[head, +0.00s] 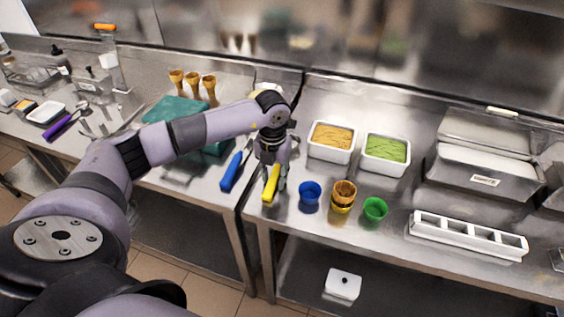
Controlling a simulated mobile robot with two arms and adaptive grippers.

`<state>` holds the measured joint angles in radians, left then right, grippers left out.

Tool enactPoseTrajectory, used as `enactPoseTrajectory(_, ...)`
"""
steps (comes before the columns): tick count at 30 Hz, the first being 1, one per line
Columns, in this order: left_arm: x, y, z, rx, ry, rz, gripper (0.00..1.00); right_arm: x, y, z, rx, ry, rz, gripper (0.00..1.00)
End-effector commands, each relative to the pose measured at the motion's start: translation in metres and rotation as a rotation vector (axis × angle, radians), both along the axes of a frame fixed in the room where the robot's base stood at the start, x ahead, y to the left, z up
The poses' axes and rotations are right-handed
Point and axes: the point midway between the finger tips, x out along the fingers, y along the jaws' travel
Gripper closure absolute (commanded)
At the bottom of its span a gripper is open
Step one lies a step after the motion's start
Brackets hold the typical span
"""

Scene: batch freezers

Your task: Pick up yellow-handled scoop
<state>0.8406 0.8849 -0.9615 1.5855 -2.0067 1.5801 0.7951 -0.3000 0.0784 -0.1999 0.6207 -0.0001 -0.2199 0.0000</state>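The yellow-handled scoop (270,188) is at the front edge of the steel counter, near the seam between two counter sections. Its yellow handle points toward me; its far end is hidden by my arm and gripper. My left gripper (275,183) reaches down over the handle, with its fingers around or right beside it. I cannot tell whether the fingers touch the handle or whether it is lifted. A blue-handled scoop (232,174) lies just left of the gripper. My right gripper is not in view.
Right of the gripper stand a blue cup (310,193), stacked brown and yellow cups (343,196) and a green cup (375,209). Behind are tubs of tan (331,138) and green (385,151) ice cream. A white divided holder (468,236) sits further right. Cones (192,84) stand back left.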

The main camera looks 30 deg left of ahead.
Motion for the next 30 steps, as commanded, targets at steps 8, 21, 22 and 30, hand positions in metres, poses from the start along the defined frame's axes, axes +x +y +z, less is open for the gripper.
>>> enactPoseTrajectory(8, 0.0, 0.0, 0.0, 0.0, 0.0, 0.0, 0.89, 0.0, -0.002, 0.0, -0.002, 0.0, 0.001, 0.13)
enactPoseTrajectory(21, 0.0, 0.0, 0.001, -0.001, -0.001, 0.0, 1.0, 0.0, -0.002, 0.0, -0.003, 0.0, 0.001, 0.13)
enactPoseTrajectory(22, 0.0, 0.0, 0.001, -0.001, -0.001, 0.0, 1.0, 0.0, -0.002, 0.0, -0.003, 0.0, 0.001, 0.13)
enactPoseTrajectory(30, 0.002, 0.0, 0.014, -0.002, -0.005, 0.0, 1.0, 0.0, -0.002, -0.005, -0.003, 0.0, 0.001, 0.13)
